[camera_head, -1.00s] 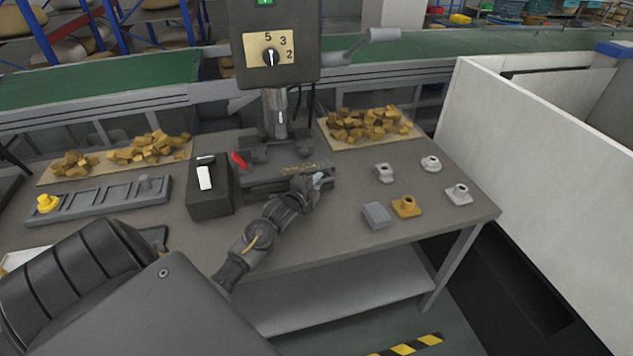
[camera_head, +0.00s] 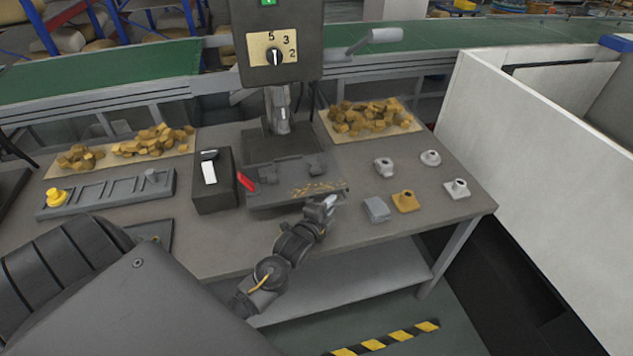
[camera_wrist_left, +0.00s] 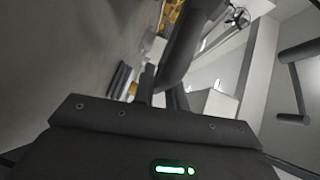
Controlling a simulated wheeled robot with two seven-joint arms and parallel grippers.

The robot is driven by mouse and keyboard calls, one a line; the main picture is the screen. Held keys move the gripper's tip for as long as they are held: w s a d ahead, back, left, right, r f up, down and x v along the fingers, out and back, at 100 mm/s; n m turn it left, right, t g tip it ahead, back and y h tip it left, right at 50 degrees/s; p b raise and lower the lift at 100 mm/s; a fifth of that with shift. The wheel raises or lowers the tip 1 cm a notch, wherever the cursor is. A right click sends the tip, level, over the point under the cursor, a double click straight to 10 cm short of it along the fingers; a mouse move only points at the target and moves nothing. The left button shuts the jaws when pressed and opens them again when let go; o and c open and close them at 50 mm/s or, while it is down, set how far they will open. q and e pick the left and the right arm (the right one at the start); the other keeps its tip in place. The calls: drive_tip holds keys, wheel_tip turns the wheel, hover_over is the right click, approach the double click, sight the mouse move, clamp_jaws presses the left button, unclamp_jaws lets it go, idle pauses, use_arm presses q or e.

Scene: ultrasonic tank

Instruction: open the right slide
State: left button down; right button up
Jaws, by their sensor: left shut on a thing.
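A dark slide plate (camera_head: 315,192) with brassy chips on it sits under the drill head, drawn out toward the front edge of the table. A red lever (camera_head: 246,182) stands at its left side. My left gripper (camera_head: 326,203) is at the slide's front right corner, its arm coming from below. It is shut on a part of the slide that its own fingers mostly hide. In the left wrist view a thick dark bar (camera_wrist_left: 185,45) rises just beyond the fingers. My right gripper is not in view.
A switch box (camera_head: 212,180) stands left of the slide. Small grey and brass fittings (camera_head: 405,200) sit to the right. Trays of brass blocks (camera_head: 370,115) lie behind. A white partition (camera_head: 540,170) bounds the right.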

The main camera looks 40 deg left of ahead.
use_arm(q)
drive_tip(key=s+d+p, duration=0.1)
drive_tip(key=s+d, duration=0.1)
drive_tip(key=s+d+p, duration=0.1)
drive_tip(key=s+d, duration=0.1)
drive_tip(key=d, duration=0.1)
drive_tip(key=shift+s+d, duration=0.3)
drive_tip(key=shift+s, duration=0.05)
drive_tip(key=c, duration=1.4)
unclamp_jaws()
drive_tip(key=shift+w+a, duration=0.1)
drive_tip(key=shift+w, duration=0.05)
drive_tip(key=shift+c, duration=0.2)
drive_tip(key=shift+s, duration=0.55)
drive_tip(key=s+d+r+b, duration=0.1)
drive_tip(key=s+b, duration=0.1)
drive_tip(key=s, duration=0.7)
drive_tip(key=shift+s+r, duration=0.3)
